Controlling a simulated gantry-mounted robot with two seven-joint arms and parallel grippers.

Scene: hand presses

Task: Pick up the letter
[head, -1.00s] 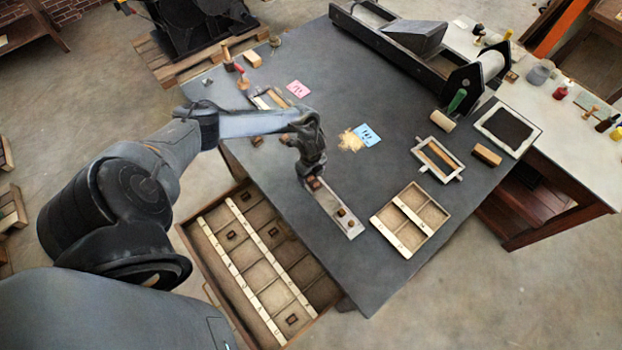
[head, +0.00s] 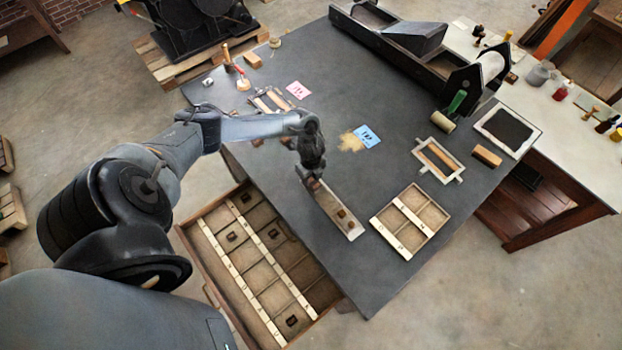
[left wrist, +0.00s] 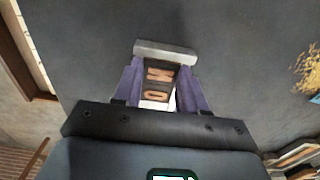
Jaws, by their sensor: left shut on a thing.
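A pale bar (left wrist: 165,50) of the tray shows just beyond the fingertips. I cannot tell whether the block touches the tray. Another small block (head: 342,212) sits in the tray towards its near end. My right gripper is not in view.
An open type drawer (head: 250,262) with several small blocks juts out below the table's left edge. A wooden divided frame (head: 411,221) lies right of the tray. A blue card (head: 367,136) and a pink card (head: 298,90) lie behind. The middle of the table is mostly clear.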

